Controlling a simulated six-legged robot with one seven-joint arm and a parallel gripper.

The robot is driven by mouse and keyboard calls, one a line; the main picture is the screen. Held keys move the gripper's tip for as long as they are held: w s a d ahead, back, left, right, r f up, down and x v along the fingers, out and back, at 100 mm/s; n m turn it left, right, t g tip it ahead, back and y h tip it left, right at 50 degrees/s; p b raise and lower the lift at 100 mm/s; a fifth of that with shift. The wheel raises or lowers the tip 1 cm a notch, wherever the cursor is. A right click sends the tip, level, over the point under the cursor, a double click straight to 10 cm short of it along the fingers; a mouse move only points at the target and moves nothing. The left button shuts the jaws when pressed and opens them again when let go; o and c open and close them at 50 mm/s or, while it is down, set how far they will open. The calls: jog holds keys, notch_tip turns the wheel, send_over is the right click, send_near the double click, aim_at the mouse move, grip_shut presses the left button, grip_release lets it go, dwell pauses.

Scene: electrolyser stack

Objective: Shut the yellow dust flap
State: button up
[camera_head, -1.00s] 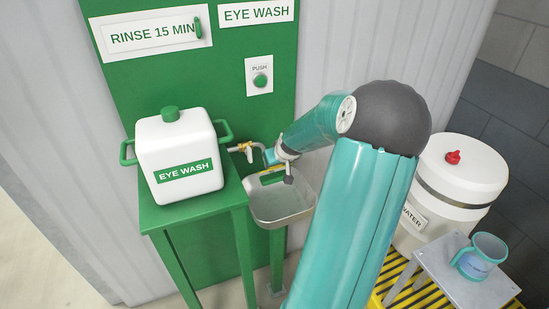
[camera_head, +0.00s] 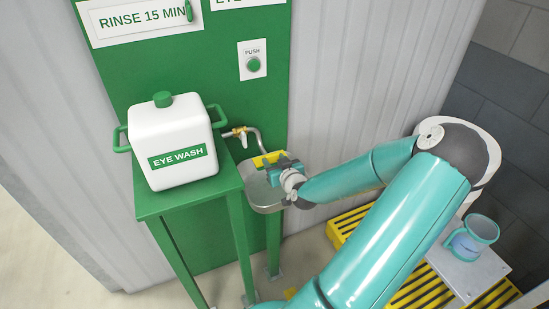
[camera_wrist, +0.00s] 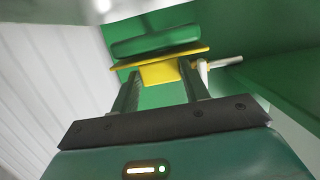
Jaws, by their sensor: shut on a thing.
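The yellow dust flap (camera_head: 270,158) shows at the back of the metal basin, below the tap, partly hidden by my gripper. In the wrist view the flap (camera_wrist: 160,53) is a thin yellow plate seen nearly edge-on, with a yellow tab hanging from it. My gripper (camera_head: 276,168) is over the basin, at the flap. In the wrist view my gripper's fingers (camera_wrist: 158,80) stand on either side of the tab, shut on it. The flap's hinge and full outline are hidden.
The metal basin (camera_head: 262,197) is partly covered by my arm. The tap (camera_head: 242,133) is just above left of the flap. A white eye wash tank (camera_head: 172,128) stands on a green stand (camera_head: 152,204). A jug (camera_head: 472,240) sits on a grey platform at right.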

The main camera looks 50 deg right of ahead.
jog(key=shift+f+t, duration=0.2)
jog(key=shift+t, duration=0.1)
jog(key=o, duration=1)
jog(key=shift+s+a, duration=0.1)
jog(key=shift+s, duration=0.05)
